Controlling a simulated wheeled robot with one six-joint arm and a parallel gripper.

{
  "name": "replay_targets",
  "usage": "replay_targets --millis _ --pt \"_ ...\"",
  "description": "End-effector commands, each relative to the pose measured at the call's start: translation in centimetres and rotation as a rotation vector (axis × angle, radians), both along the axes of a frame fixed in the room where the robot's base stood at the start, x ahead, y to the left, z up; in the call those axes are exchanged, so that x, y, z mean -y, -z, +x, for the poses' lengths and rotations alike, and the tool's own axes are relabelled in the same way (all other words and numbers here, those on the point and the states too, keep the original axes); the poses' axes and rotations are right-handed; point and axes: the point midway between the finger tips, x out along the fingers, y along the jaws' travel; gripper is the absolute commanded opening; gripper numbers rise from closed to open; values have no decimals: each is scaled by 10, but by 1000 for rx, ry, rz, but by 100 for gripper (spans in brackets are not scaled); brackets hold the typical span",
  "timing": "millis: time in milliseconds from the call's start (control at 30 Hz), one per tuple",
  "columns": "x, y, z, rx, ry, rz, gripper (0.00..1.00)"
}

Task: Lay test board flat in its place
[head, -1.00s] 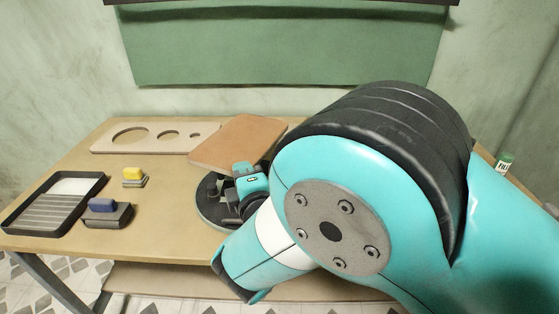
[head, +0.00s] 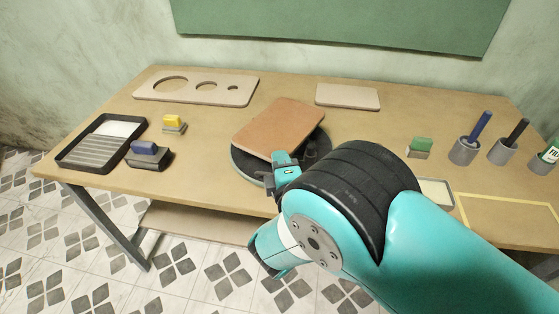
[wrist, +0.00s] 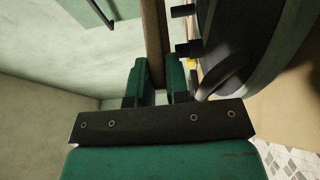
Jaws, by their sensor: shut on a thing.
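The brown test board (head: 278,127) is a flat rectangle with rounded corners. It is raised and slightly tilted over the dark round stand (head: 243,168), covering much of it. My gripper (head: 287,161) is shut on the board's near edge. In the wrist view my gripper's green fingers (wrist: 158,84) have the board (wrist: 154,40) edge-on between them. The round stand (wrist: 262,50) shows beside the board there, with dark pegs reaching toward it. I cannot tell whether the board still touches the stand.
A yellow outline (head: 508,198) on the table's right is empty, partly behind my arm. Holders with pens (head: 466,149), a green-topped block (head: 420,146) and a pale plate (head: 347,95) are also right. A holed board (head: 196,100), black tray (head: 61,155) and two blocks (head: 148,155) are left.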

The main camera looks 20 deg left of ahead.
Motion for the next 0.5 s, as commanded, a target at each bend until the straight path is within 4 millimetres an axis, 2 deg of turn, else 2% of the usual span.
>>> replay_targets --millis 300,333,400,500 --pt "0 9 0 1 0 1 0" --pt "0 8 0 0 0 0 22" --pt "0 8 0 -1 0 -1 38" --pt "0 9 0 -2 0 0 41"
